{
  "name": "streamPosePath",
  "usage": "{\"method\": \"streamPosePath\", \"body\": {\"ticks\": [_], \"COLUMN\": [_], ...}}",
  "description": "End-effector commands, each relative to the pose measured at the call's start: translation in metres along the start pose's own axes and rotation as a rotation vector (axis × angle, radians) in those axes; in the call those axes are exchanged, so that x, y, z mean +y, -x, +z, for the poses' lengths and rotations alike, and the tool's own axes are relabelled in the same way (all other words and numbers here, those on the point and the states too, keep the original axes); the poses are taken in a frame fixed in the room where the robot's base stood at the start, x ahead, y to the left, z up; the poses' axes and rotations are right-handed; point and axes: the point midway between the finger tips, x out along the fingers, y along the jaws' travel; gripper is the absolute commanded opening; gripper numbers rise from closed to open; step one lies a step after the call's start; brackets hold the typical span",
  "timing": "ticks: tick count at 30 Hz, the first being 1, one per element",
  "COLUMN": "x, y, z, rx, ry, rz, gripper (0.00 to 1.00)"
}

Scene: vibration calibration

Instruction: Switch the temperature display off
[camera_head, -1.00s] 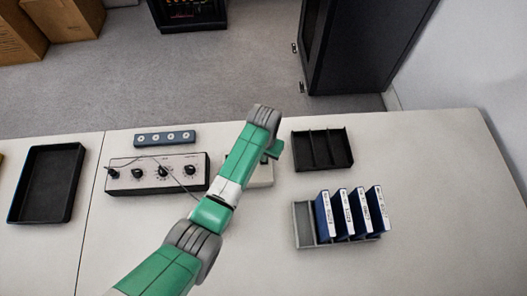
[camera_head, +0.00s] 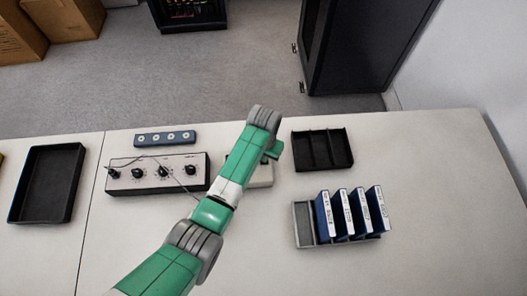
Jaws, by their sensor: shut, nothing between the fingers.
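A small white device (camera_head: 263,175) sits on the table behind my green and grey arm. Only its right part and a bit of its left edge show. Its front, any screen and any switch are hidden, so I cannot tell whether it is the temperature display or whether it is on. My arm reaches up from the bottom of the view and bends down over this device. My gripper is hidden behind the arm, so its fingers and any contact do not show.
Left of the arm stand a white control box (camera_head: 157,175) with black knobs and a cable, and a blue-grey strip (camera_head: 165,138) with round sockets. A black divided tray (camera_head: 322,150) and a grey rack (camera_head: 304,223) with blue binders stand right. An empty black tray (camera_head: 47,183) lies far left.

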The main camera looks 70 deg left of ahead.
Motion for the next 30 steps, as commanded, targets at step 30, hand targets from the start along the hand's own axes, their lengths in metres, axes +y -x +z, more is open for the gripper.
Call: {"method": "streamPosePath", "body": {"ticks": [30], "x": [0.0], "y": [0.063], "z": [0.0], "rx": [0.0], "ry": [0.0], "rz": [0.0], "gripper": [0.0]}}
